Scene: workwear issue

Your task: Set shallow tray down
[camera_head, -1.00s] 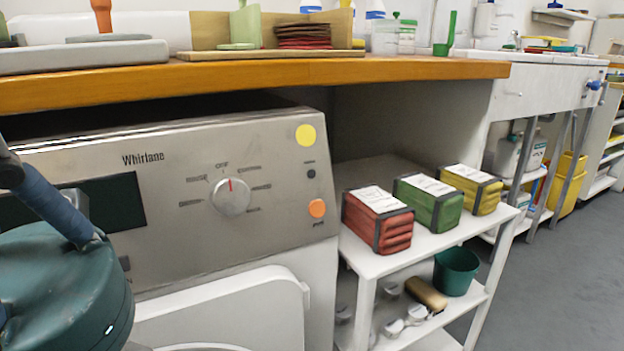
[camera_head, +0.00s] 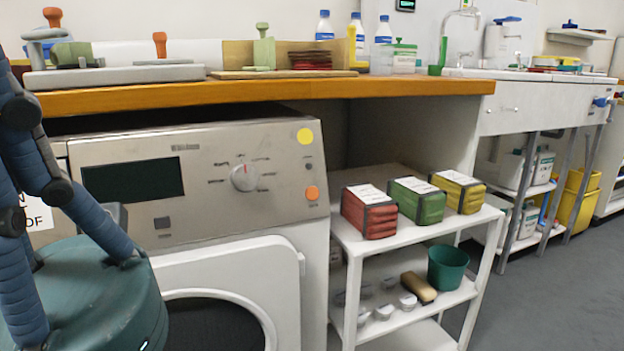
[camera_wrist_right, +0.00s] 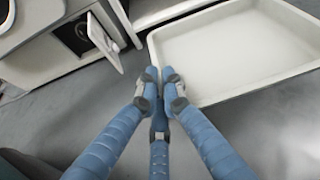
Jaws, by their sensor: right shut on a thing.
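The shallow tray (camera_wrist_right: 235,50) is white and rectangular with a low raised rim. It shows only in the right wrist view, at the upper right, and looks empty. My right gripper (camera_wrist_right: 163,88) is shut on the tray's near left corner, its blue fingers meeting at the rim. Grey floor shows below the tray. The tray's far right part is cut off by the frame. Neither the tray in my grip nor my right gripper shows in the head view. Blue arm links of mine come in at the left there, with no left fingertips to be seen.
A wooden counter (camera_head: 300,88) runs above a washing machine (camera_head: 210,200). A grey slab (camera_head: 115,76) and bottles stand on the counter. A white shelf cart (camera_head: 385,236) holds red (camera_head: 368,212), green (camera_head: 417,200) and yellow bundles (camera_head: 458,191). Open floor (camera_head: 540,290) lies at the right.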

